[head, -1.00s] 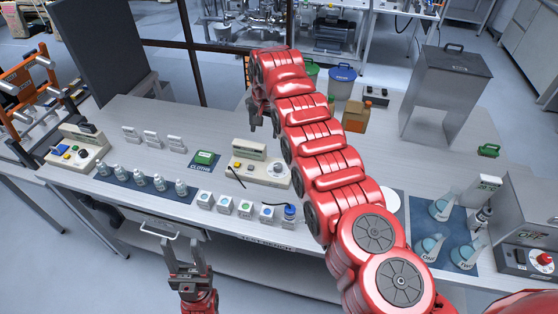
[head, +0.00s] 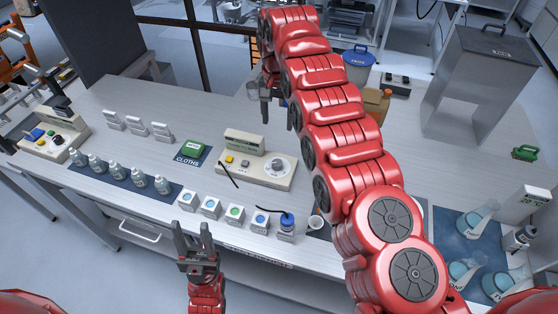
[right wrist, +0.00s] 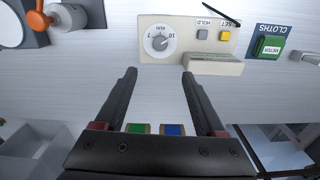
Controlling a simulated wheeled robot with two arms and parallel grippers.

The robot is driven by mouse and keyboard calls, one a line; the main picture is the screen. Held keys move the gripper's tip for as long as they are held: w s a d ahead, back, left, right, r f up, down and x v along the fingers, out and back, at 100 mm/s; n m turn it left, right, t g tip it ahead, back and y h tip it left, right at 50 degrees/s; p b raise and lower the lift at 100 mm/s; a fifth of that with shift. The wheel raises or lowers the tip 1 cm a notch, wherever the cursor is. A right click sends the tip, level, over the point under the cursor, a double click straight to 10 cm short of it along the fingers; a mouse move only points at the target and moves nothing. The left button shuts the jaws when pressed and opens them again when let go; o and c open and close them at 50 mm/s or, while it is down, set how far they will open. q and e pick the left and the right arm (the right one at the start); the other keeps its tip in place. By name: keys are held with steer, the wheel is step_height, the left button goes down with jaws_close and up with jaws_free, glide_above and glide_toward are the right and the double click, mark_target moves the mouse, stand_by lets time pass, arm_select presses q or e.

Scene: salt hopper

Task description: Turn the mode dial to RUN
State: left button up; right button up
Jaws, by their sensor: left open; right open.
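The mode dial is most likely the round light knob (head: 277,167) on the beige console (head: 240,168) at mid-table. In the right wrist view the dial (right wrist: 159,43) has a grey centre, and its printed marks are small and hard to read. A yellow and a grey button sit beside it. My right gripper (head: 268,110) is open and empty, behind the console in the head view. In the right wrist view its fingertips (right wrist: 159,74) are apart, short of the dial in the picture, not touching it. My left gripper (head: 193,232) is open and empty at the table's front edge.
Several white boxes (head: 211,207) and a blue-capped bottle (head: 287,224) stand in front of the console. A green box (head: 194,147) on the cloths mat is left of it. Another console (head: 55,133) stands far left. A metal hopper (head: 480,85) stands right. My right arm hides part of the table.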

steer(key=b, duration=0.6)
glide_toward(277, 162)
step_height(277, 162, down, 8)
steer(key=p, duration=0.3)
steer(key=shift+f, duration=0.35)
steer(key=shift+c, duration=0.2)
jaws_close()
